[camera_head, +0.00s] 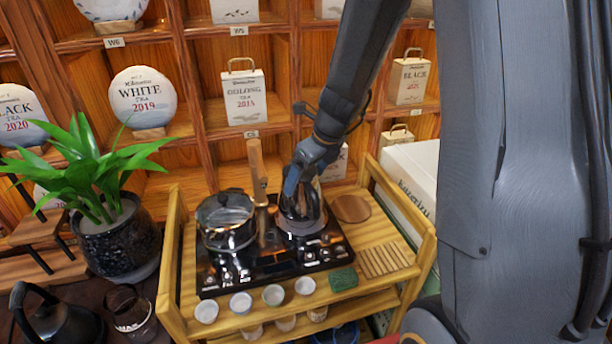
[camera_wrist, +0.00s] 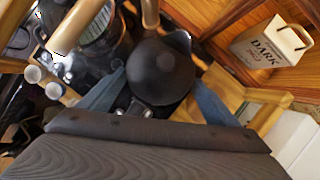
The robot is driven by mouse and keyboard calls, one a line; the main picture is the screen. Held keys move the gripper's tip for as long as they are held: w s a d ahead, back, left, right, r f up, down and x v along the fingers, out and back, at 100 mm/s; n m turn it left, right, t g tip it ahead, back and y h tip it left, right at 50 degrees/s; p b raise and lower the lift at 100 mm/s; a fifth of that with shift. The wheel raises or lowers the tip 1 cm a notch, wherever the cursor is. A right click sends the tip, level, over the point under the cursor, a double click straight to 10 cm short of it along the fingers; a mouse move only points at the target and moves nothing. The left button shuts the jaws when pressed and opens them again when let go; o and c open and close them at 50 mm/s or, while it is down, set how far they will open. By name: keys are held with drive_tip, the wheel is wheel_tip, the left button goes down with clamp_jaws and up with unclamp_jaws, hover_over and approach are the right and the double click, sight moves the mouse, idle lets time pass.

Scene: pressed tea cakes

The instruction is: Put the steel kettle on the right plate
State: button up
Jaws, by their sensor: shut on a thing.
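The steel kettle (camera_head: 301,217) shows dark and shiny in the head view, at the right plate of the black two-plate cooker (camera_head: 262,262). My gripper (camera_head: 297,182) reaches down from above and is shut on the kettle, hiding its upper part. In the wrist view the kettle's dark round body (camera_wrist: 160,72) fills the space between my two blue fingers (camera_wrist: 158,95). The kettle hides most of the right plate, and I cannot tell whether its base touches it. A glass-lidded pot (camera_head: 228,222) stands on the left plate.
Small cups (camera_head: 240,303) line the wooden cart's front, with a green sponge (camera_head: 343,279) at their right. An upright wooden post (camera_head: 257,172) stands close behind the cooker. A potted plant (camera_head: 112,240) and a black kettle (camera_head: 55,318) are at left. Tea shelves rise behind.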

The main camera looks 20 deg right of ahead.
drive_tip(key=shift+f+b, duration=1.6)
drive_tip(key=shift+b, duration=0.1)
drive_tip(key=shift+s+p, duration=0.1)
drive_tip(key=shift+p, duration=0.35)
drive_tip(key=shift+f+b, duration=0.35)
drive_tip(key=shift+f, duration=0.05)
idle(0.7)
drive_tip(key=o, duration=1.8)
drive_tip(key=shift+s+f, duration=0.1)
drive_tip(key=p+v, duration=1)
drive_tip(key=v, duration=0.1)
drive_tip(key=shift+d, duration=0.1)
